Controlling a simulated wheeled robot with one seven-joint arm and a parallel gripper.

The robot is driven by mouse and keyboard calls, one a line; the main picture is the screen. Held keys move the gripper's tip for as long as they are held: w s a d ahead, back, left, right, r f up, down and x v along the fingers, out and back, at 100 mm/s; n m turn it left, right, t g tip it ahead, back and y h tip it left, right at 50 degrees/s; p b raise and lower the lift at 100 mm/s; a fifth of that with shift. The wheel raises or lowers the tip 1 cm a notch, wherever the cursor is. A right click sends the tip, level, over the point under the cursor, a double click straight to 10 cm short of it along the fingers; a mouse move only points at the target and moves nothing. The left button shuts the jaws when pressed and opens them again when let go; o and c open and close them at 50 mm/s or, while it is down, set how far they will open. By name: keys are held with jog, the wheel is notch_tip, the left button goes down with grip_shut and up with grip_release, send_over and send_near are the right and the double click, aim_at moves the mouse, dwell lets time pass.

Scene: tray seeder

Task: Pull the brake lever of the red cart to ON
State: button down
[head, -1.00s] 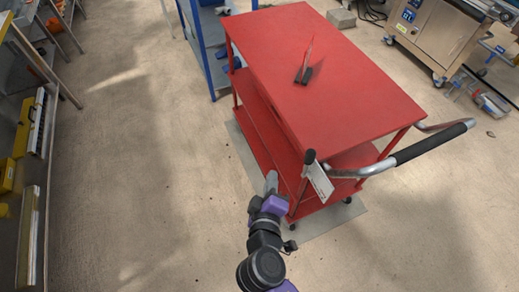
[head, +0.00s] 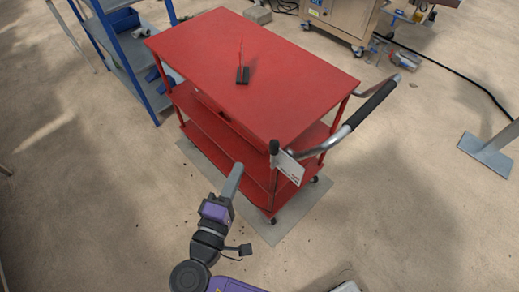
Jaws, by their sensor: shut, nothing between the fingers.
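The red cart (head: 250,50) stands in the middle of the head view, with a flat top and shelves below. A grey and black push handle (head: 350,122) sticks out at its right end. The brake lever (head: 274,147), an upright stick with a black grip, is at the near corner, beside a white label plate (head: 289,168) whose writing is too small to read. My gripper (head: 237,168) is shut and empty, left of and below the lever in the picture, apparently apart from it. The cart partly hides its lower shelves.
A small black holder with a thin rod (head: 242,75) stands on the cart top. A blue shelf unit (head: 125,60) is behind left, a steel machine (head: 340,20) behind right. A post's base plate (head: 488,155) is at right. Floor in front and left is clear.

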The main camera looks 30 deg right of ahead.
jog(key=p+x, duration=0.2)
jog(key=x, duration=0.8)
jog(key=shift+s+d+p, duration=0.4)
jog(key=shift+s+d, duration=0.05)
jog(key=shift+s, duration=0.45)
jog(key=shift+s+d+p, duration=0.4)
jog(key=shift+s+d, duration=0.05)
jog(key=shift+s, duration=0.45)
jog(key=shift+s+f+b, duration=0.1)
jog(key=shift+f+b, duration=0.05)
jog(key=shift+b, duration=0.25)
jog(key=s+d+f+m+h+b, duration=0.1)
jog(key=s+m+h+b, duration=0.1)
jog(key=m+b, duration=0.4)
jog(key=s+d+f+m+g+h+b, duration=0.1)
jog(key=m+b, duration=0.5)
jog(key=b, duration=1.1)
jog(key=s+d+f+m+g+h+b, duration=0.1)
jog(key=s+f+m+h+b, duration=0.2)
jog(key=b, duration=0.9)
jog(key=shift+s+d+f+m+h, duration=0.1)
jog(key=shift+s+m+h, duration=0.55)
jog(key=shift+s, duration=0.3)
jog(key=shift+s+d+f+m+h, duration=0.1)
jog(key=shift+s+m+h, duration=0.35)
jog(key=shift+s+m, duration=0.45)
jog(key=shift+s+f+b, duration=0.1)
jog(key=shift+s+b, duration=0.05)
jog(key=shift+b, duration=0.3)
